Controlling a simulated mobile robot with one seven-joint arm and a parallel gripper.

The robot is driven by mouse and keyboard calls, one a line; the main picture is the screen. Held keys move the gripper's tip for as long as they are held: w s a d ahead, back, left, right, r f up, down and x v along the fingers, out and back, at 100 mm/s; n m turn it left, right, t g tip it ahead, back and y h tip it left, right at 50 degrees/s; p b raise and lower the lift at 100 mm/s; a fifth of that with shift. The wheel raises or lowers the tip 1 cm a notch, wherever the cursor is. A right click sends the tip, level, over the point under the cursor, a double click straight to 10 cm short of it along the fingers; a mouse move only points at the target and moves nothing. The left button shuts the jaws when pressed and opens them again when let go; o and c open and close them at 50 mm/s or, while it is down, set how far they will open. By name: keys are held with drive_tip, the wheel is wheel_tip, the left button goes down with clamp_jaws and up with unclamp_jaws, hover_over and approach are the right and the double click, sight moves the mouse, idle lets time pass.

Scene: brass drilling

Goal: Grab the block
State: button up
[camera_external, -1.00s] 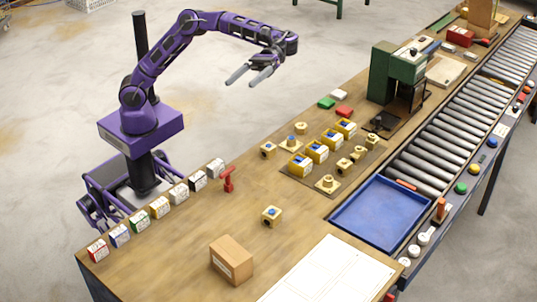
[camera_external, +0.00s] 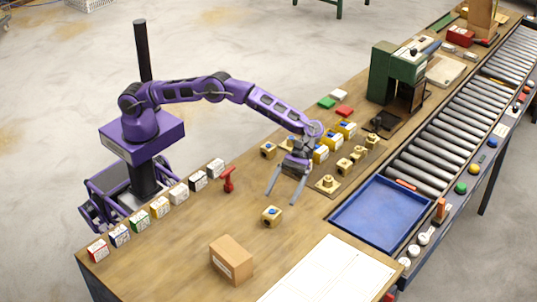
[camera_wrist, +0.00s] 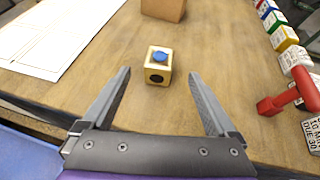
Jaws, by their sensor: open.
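A small brass-yellow block (camera_external: 271,216) with a blue top stands alone on the wooden table (camera_external: 200,235). In the wrist view the block (camera_wrist: 159,65) shows a dark round hole in its near face and lies just beyond my fingertips, between their lines. My gripper (camera_external: 282,202) is open and empty, pointing down toward the table. In the wrist view my gripper's two fingers (camera_wrist: 160,82) are spread wide and do not touch the block. In the external view several similar yellow pieces are partly hidden behind my wrist.
A cardboard box (camera_external: 231,260) and white paper sheets (camera_external: 320,275) lie beyond the block. A red object (camera_external: 229,180) stands left of it, near a row of labelled small boxes (camera_external: 160,207). A blue tray (camera_external: 345,210) is at the right. The table around the block is clear.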

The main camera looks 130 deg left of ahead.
sight(268, 220)
drive_tip(key=x, duration=0.5)
drive_tip(key=shift+r+b+x, duration=0.15)
drive_tip(key=shift+b+x, duration=0.1)
drive_tip(key=shift+x, duration=1.1)
drive_tip(key=shift+r+b+x, duration=0.15)
drive_tip(key=shift+b+x, duration=0.1)
drive_tip(key=shift+x, duration=1.15)
drive_tip(key=shift+d, duration=0.1)
drive_tip(key=shift+c, duration=0.3)
clamp_jaws()
drive_tip(key=shift+r, duration=0.15)
